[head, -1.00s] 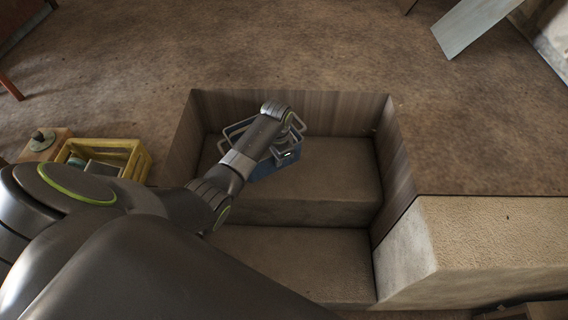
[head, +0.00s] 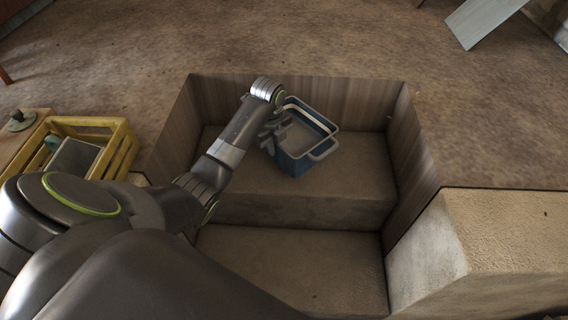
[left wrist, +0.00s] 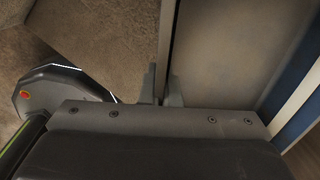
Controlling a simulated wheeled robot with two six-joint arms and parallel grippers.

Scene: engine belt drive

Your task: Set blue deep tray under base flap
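The blue deep tray (head: 297,160) has a pale rim, a grey inside and a loop handle on its right. It is over the upper step of the sunken well, and I cannot tell whether it touches the step. My left gripper (head: 272,138) is at the tray's left wall. In the left wrist view, the two fingers (left wrist: 161,88) lie on either side of that thin wall and appear closed on it. The tray's grey inside and blue far wall (left wrist: 297,75) show to the right. My right gripper is out of view. I cannot make out a base flap for certain.
The well has wood-grain walls (head: 415,150) and a carpeted upper step (head: 355,180) with a lower one in front. A yellow crate (head: 122,150) stands at the left beside a wooden box. A pale panel (head: 482,20) leans at the upper right. A textured block (head: 500,230) is at the right.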

